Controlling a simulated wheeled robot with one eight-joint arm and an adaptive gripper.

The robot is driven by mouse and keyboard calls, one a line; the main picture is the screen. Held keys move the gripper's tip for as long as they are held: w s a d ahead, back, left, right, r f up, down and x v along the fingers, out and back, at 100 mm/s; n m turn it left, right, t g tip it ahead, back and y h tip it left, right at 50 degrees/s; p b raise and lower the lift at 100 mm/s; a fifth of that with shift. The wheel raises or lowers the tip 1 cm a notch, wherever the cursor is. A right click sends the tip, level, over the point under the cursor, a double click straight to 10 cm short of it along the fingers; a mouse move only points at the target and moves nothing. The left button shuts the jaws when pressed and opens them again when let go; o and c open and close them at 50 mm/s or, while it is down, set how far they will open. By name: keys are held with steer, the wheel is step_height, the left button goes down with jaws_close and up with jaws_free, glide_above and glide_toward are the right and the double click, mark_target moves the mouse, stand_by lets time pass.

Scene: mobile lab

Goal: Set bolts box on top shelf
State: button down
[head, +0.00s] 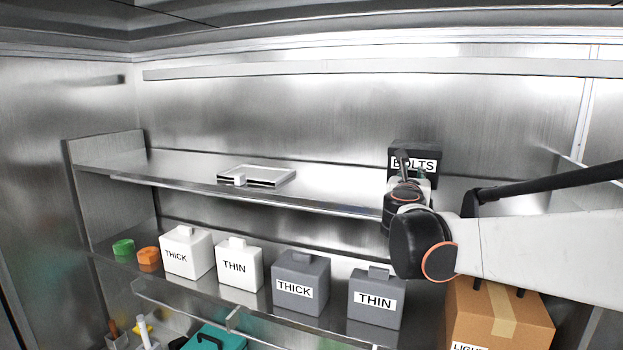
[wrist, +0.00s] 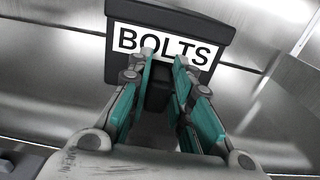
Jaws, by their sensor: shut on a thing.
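The bolts box (head: 431,154) is black with a white "BOLTS" label. In the head view it is at the right part of the top shelf (head: 330,194), at or just above its surface; I cannot tell if it touches. In the wrist view the bolts box (wrist: 212,24) fills the upper middle, slightly tilted in the picture. My gripper (wrist: 163,70) is shut on the front of the box below its label, around a dark part like a handle. In the head view my gripper (head: 408,172) is partly hidden by my arm.
A flat silver-framed tray (head: 270,177) lies mid-left on the top shelf. The shelf below holds white boxes (head: 187,252), grey boxes (head: 301,283), and green and orange rolls (head: 123,248). A cardboard box (head: 500,312) stands lower right. The top shelf is clear between tray and bolts box.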

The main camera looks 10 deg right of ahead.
steer(key=f+b, duration=0.1)
steer(key=f, duration=0.2)
steer(key=shift+s+a+f+b, duration=0.15)
steer(key=shift+s+f+b, duration=0.1)
steer(key=shift+s+b, duration=0.15)
steer(key=shift+s+a, duration=0.1)
steer(key=c, duration=1.4)
jaws_free()
steer(key=shift+f, duration=0.1)
steer(key=shift+c, duration=0.2)
